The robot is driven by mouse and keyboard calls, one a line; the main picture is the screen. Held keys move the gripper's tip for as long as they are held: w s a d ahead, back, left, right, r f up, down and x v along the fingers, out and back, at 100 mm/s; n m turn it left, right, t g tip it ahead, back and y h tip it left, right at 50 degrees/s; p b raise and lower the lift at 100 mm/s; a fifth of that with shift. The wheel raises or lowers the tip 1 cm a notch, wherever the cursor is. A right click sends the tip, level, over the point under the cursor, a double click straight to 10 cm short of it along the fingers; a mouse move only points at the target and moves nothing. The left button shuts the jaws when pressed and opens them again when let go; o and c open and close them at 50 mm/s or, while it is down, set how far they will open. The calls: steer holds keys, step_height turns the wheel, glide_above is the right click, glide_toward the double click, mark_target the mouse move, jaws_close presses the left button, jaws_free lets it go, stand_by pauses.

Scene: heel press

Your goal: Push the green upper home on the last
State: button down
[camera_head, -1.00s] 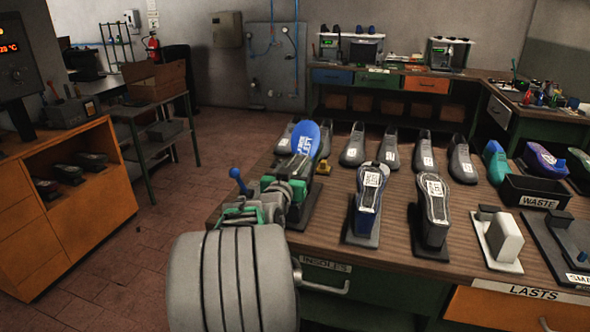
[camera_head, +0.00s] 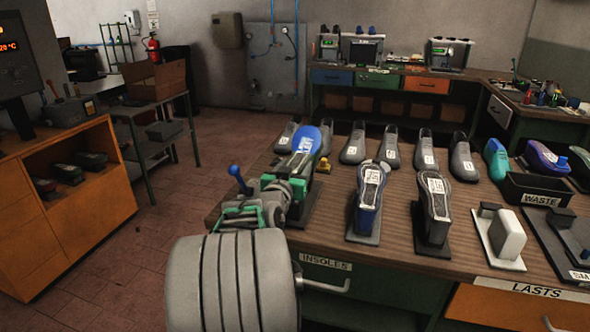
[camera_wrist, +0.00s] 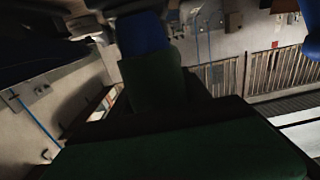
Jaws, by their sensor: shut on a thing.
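My gripper (camera_head: 290,192) is at the front left of the bench, shut on a green piece that I take to be the green upper. In the wrist view, the green upper (camera_wrist: 152,80) stands with a blue end (camera_wrist: 143,33) above it. A wide dark green surface (camera_wrist: 180,152) fills the bottom of that view, and I cannot tell what it is. In the head view, a blue part with a pale printed label (camera_head: 303,158) rises just beyond the gripper. My gripper and arm hide the lower part, so how far the upper sits on the last is unclear.
A dark shoe form (camera_head: 368,205) and another (camera_head: 434,212) stand on plates to the right. Several grey shoes line the back. A waste bin (camera_head: 538,190) and a white block (camera_head: 507,235) are farther right. The floor to the left is clear.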

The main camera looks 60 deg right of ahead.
steer(key=shift+f, duration=0.25)
steer(key=c, duration=0.7)
jaws_free()
steer(key=shift+d, duration=0.1)
steer(key=shift+o, duration=1.4)
steer(key=shift+r, duration=0.1)
steer(key=s+a+b, duration=0.1)
steer(key=a, duration=0.6)
steer(key=shift+s+a, duration=0.15)
steer(key=shift+a, duration=0.25)
steer(key=shift+r, duration=0.1)
